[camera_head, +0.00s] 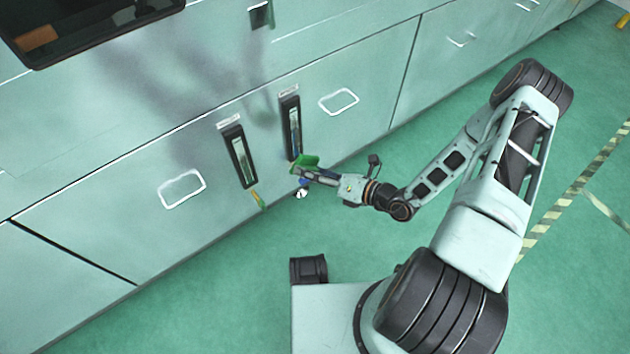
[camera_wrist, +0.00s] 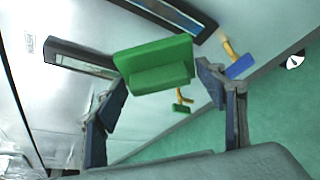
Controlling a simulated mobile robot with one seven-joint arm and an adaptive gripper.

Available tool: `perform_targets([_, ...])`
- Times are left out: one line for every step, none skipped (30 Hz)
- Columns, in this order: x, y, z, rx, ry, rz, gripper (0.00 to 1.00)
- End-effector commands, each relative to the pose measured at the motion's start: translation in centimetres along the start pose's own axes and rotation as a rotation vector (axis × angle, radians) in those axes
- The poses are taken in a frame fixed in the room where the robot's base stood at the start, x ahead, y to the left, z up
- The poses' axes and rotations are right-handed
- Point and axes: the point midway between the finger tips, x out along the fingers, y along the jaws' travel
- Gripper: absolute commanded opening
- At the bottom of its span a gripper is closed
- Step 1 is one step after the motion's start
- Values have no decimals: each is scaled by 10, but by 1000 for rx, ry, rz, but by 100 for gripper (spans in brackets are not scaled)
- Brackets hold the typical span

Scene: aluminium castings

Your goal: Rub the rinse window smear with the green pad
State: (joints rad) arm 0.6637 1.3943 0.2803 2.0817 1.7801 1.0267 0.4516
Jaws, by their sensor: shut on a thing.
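My gripper (camera_head: 303,170) is shut on the green pad (camera_head: 307,161), which shows large between the two fingers (camera_wrist: 160,95) in the wrist view (camera_wrist: 153,62). In the head view the pad overlaps the lower end of the right dark-framed window (camera_head: 292,128); I cannot tell whether it touches the panel. A second dark-framed window (camera_head: 240,158) is to its left. Both windows also show in the wrist view, one at the left (camera_wrist: 85,62) and one at the top (camera_wrist: 172,14).
Below the windows, a yellow-handled green tool (camera_wrist: 181,103) and a yellow-handled blue tool (camera_wrist: 236,65) show in the wrist view. A small white-and-black round thing (camera_head: 301,193) is near the panel's foot. White loop handles (camera_head: 182,189) flank the windows. Green floor (camera_head: 215,275) is open in front.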

Motion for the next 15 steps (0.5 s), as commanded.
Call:
perform_targets([2, -10, -7, 8, -26, -10, 45])
perform_targets([2, -13, -8, 9, -39, -14, 45])
perform_targets([3, -16, -9, 10, -51, -19, 45])
perform_targets([3, -17, -10, 10, -59, -21, 45])
perform_targets([3, -19, -10, 10, -66, -23, 45])
perform_targets([3, -20, -10, 11, -72, -26, 45])
perform_targets([4, -21, -10, 10, -74, -27, 45])
perform_targets([4, -21, -10, 10, -76, -28, 45])
perform_targets([5, -21, -9, 9, -77, -28, 45])
perform_targets([6, -21, -8, 9, -77, -28, 45])
perform_targets([7, -21, -8, 8, -76, -28, 45])
perform_targets([9, -21, -7, 8, -76, -28, 45])
perform_targets([11, -22, -6, 7, -76, -27, 45])
perform_targets([13, -22, -5, 7, -75, -27, 45])
perform_targets([16, -22, -4, 6, -75, -27, 45])
